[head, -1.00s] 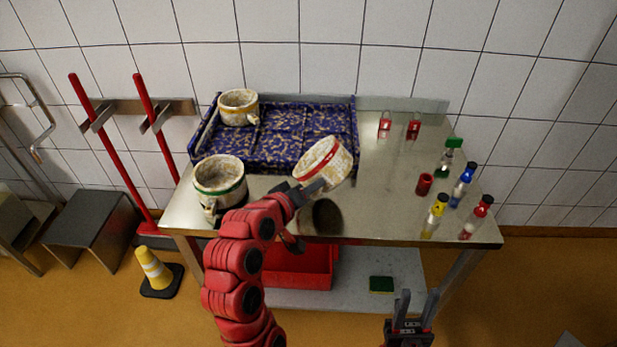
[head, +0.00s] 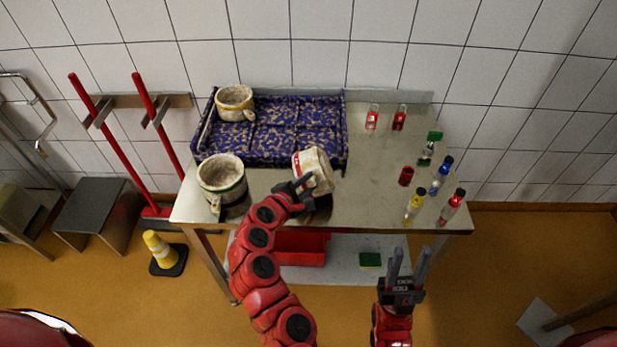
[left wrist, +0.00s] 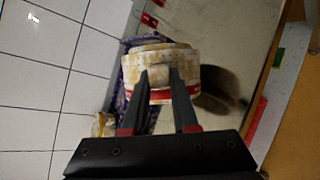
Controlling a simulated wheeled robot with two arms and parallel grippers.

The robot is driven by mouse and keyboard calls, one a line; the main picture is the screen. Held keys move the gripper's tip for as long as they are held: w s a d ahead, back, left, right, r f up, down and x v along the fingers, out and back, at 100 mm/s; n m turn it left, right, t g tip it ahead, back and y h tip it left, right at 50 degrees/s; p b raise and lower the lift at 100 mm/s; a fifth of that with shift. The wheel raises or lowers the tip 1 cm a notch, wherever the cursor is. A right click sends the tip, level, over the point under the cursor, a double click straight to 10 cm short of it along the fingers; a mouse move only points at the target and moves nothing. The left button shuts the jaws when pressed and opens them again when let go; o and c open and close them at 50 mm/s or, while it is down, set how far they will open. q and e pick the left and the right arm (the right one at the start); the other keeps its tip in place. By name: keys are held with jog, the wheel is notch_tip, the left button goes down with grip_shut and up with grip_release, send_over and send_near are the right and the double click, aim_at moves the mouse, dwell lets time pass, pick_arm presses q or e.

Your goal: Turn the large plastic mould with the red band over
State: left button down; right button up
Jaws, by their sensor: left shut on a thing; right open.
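The large pale mould with the red band (head: 316,168) is held over the front middle of the steel table, apart from its top. It is tipped on its side, with the red band towards the left. It also shows in the left wrist view (left wrist: 185,72), stained yellow-brown. My left gripper (head: 301,184) is shut on it; in the left wrist view the fingers (left wrist: 160,82) grip a lug on its side. Which way its opening faces is hidden. My right gripper (head: 409,258) is open and empty, in front of the table and below its edge.
A green-banded mould (head: 222,176) stands upright left of the held one. A yellow-banded mould (head: 235,101) stands on the blue patterned tray (head: 297,128) behind. Several bottles (head: 415,203) and a red cup (head: 406,176) stand at the right. The table between is clear.

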pick_arm(q)
jog(key=n+p, duration=0.2)
jog(key=r+n+p, duration=0.1)
jog(key=n+p, duration=0.1)
jog(key=n, duration=0.1)
jog(key=w+a+n+p, duration=0.1)
jog(key=n+p, duration=0.1)
jog(key=shift+a+r+n, duration=0.1)
jog(key=shift+r+n, duration=0.15)
jog(key=shift+n, duration=0.15)
jog(key=n, duration=0.1)
jog(key=p, duration=0.1)
jog(key=n, duration=0.1)
jog(key=shift+w+a+f+n+p, duration=0.15)
jog(key=shift+w+a+n+p, duration=0.1)
jog(key=shift+n+p, duration=0.1)
jog(key=shift+s+f, duration=0.1)
jog(key=shift+f, duration=0.05)
